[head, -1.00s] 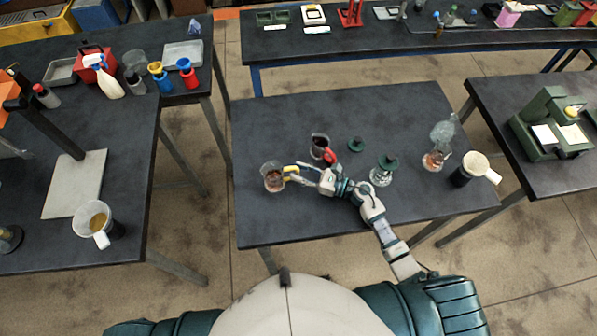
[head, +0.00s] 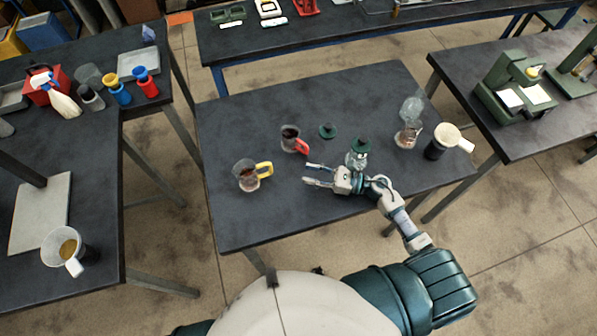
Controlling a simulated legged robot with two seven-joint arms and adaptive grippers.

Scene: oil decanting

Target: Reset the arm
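My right gripper (head: 308,175) reaches over the middle table (head: 290,215) from the right. Its fingers are apart with nothing between them, and they point left. A glass jug with a yellow handle (head: 247,176) and brown liquid stands to the left, clear of the fingers. A dark-filled jug with a red handle (head: 290,137) stands behind the gripper. A clear vessel with a green top (head: 358,156) stands just behind my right wrist, which partly hides its base. My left gripper is out of view.
A small green lid (head: 327,130) lies behind the gripper. A glass lamp (head: 408,132) and a dark cup with a white handle (head: 438,145) stand at the table's right. The table's front left is bare. A white-handled jug (head: 68,247) stands on the left table.

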